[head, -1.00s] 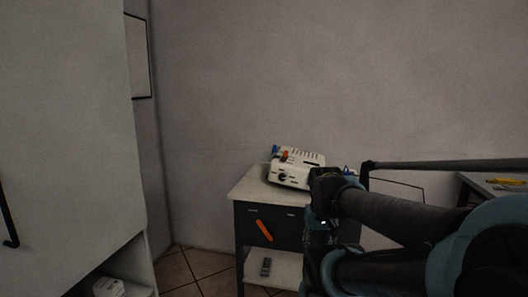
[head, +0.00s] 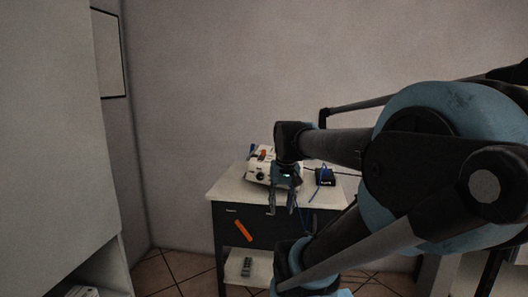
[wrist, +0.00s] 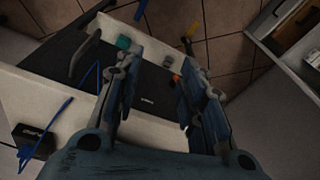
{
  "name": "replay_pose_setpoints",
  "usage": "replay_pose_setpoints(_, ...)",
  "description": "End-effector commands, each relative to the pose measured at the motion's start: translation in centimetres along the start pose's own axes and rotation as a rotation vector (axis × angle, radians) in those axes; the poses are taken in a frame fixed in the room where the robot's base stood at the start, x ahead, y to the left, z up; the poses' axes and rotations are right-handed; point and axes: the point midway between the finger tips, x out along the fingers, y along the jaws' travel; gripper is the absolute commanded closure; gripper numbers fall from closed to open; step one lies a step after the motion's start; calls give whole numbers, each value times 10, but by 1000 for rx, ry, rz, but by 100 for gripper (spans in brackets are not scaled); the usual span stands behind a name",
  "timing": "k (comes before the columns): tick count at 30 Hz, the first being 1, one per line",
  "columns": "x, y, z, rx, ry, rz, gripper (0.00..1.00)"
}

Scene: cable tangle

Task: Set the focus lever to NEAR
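A white projector-like device (head: 257,171) sits on the small cabinet's pale top (head: 226,186) in the head view. It has a black round part on its front and an orange-red part (head: 263,154) on top. I cannot tell which part is the focus lever, and no NEAR marking is readable. My gripper (head: 281,205) hangs with its fingers downward at the cabinet's front, right of and nearer than the device, partly covering it. In the wrist view my gripper (wrist: 160,78) is open and empty, its fingers apart over the cabinet's dark front. I cannot make out the device there.
A small black box (head: 325,177) with a blue cable (head: 314,190) stands on the cabinet top at right. An orange bar (head: 243,230) is on the dark front. A remote-like object (head: 246,266) lies on the lower shelf. A tall pale cabinet (head: 55,120) stands at left.

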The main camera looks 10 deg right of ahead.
Motion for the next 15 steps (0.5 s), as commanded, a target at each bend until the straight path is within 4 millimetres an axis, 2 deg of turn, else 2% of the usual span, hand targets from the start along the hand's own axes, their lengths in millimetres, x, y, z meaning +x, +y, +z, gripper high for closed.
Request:
replay_pose_setpoints(1,-16,-1,-19,13,-5,-5,63)
replay_pose_setpoints(6,-61,-4,-76,55,-24,-22,63)
replay_pose_setpoints(15,-126,-6,-180,128,-58,-52,63)
